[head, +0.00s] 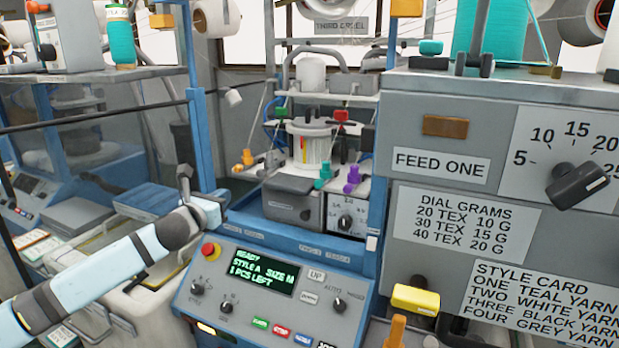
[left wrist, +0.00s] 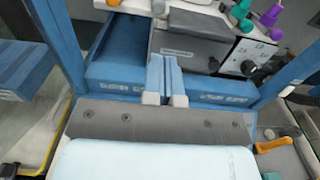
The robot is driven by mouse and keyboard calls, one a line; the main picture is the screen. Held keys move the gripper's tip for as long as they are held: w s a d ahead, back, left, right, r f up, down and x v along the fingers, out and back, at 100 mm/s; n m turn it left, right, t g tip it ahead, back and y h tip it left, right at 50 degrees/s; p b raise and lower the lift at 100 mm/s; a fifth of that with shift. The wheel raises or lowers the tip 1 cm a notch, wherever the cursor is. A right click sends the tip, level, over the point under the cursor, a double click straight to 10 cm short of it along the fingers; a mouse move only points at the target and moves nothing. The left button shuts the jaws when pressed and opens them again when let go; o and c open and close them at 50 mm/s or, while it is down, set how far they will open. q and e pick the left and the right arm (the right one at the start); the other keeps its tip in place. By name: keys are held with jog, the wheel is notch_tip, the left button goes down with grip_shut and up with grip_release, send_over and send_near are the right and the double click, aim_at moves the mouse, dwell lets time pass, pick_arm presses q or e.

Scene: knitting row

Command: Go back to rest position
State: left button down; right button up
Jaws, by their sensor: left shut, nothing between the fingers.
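My left arm comes in from the lower left in the head view. My left gripper (head: 219,196) is in front of the blue frame of the knitting machine, above the left end of its control panel (head: 225,270). In the left wrist view the two fingers of the gripper (left wrist: 166,62) lie together, shut and empty. They point at the blue ledge (left wrist: 113,75) below the grey block (left wrist: 190,50). From these views I cannot tell whether the fingertips touch the machine. My right gripper is in neither view.
The panel has a green-lettered screen (head: 262,272) and a red stop button (head: 210,250). A grey feed cabinet (head: 440,150) with a big dial closes off the right side. A yellow handle (head: 415,299) sticks out below it. A white bin (head: 140,300) stands under my left arm.

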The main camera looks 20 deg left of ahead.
pick_arm(q)
jog(key=s+d+f+n+g+h, duration=0.1)
jog(key=s+d+f+n, duration=0.4)
jog(key=f, duration=0.3)
jog(key=s+d+f+n+g+p, duration=0.1)
jog(key=s+d+f+n, duration=0.35)
jog(key=f, duration=0.35)
jog(key=s+d+f+n+g+h, duration=0.1)
jog(key=s+d+f+n+g, duration=0.1)
jog(key=s+d+f+n, duration=0.5)
jog(key=s+d+f+n+g, duration=0.1)
jog(key=s+d+f+n, duration=0.1)
jog(key=s+f+n, duration=0.5)
jog(key=s+d+f+n+g+y, duration=0.1)
jog(key=s+d+f+n, duration=0.1)
jog(key=s+f+n, duration=0.6)
jog(key=s+n, duration=0.3)
jog(key=s, duration=0.4)
jog(key=shift+s+g+p, duration=0.25)
jog(key=shift+g+p, duration=0.15)
